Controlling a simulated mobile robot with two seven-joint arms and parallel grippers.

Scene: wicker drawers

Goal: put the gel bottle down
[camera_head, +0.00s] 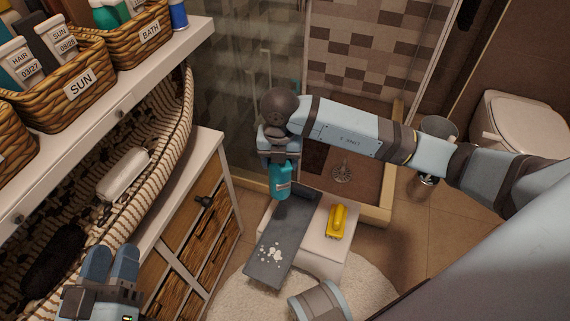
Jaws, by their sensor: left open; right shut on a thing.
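The gel bottle (281,184) is teal with a small pale label. My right gripper (279,160) points down and is shut on its upper part. The bottle is held near the back left end of the white stool (325,259). I cannot tell whether its lower end touches anything. A dark grey cloth-like piece (279,247) with white spots lies over the stool's left side. A yellow object (337,222) lies on the stool's right part. My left gripper (111,263) is open and empty at the lower left, near the wicker drawers.
Wicker drawers (208,228) and a shelf with labelled baskets (140,38) stand at left. The shower stall is behind the stool; a bin (437,130) and toilet (518,123) are at right. A round rug (373,285) lies below.

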